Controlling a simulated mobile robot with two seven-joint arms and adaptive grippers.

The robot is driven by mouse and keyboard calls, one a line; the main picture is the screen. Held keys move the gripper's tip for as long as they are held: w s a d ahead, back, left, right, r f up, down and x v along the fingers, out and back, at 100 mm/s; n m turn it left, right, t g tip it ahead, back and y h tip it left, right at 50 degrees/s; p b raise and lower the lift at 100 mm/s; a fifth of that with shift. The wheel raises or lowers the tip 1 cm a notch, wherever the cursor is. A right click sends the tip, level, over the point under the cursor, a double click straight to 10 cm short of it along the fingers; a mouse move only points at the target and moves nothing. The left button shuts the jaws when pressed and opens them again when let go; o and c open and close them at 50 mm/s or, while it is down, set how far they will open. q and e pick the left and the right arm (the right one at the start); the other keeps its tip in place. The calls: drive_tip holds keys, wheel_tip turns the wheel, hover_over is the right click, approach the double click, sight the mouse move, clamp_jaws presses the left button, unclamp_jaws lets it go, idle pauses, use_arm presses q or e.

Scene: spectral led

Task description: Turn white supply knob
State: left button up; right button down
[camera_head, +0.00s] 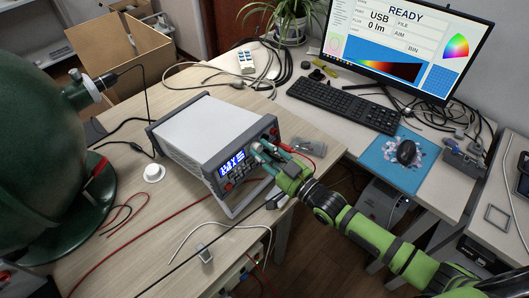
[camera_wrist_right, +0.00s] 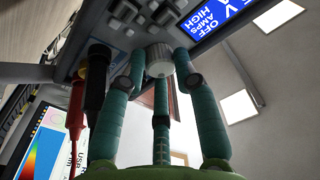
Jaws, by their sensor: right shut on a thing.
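The white supply (camera_head: 212,125) stands on the wooden table with its lit blue display (camera_head: 231,163) facing front. Its round light knob (camera_wrist_right: 159,60) shows in the right wrist view, below the display (camera_wrist_right: 228,18). My right gripper (camera_head: 262,150) is at the front panel, its teal fingers around the knob. In the right wrist view the gripper (camera_wrist_right: 159,75) has two fingertips at the knob's sides and a third finger below it. The gripper is shut on the knob. In the head view the fingers hide the knob. My left gripper is not in view.
A red plug (camera_wrist_right: 76,95) and a black plug (camera_wrist_right: 97,80) sit in the panel close beside the fingers. A big green sphere (camera_head: 35,150) stands at left. A monitor (camera_head: 405,45) and keyboard (camera_head: 345,105) are on the white desk. Loose cables cross the table front.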

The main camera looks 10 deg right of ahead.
drive_tip(key=shift+w+r, duration=0.15)
drive_tip(key=shift+r, duration=0.45)
drive_tip(key=c, duration=1)
unclamp_jaws()
drive_tip(key=shift+f, duration=0.2)
drive_tip(key=shift+s+d+f, duration=0.2)
drive_tip(key=shift+s+f, duration=0.05)
drive_tip(key=shift+s, duration=0.2)
drive_tip(key=v, duration=1.1)
drive_tip(key=shift+s+r, duration=0.1)
drive_tip(key=shift+r, duration=0.05)
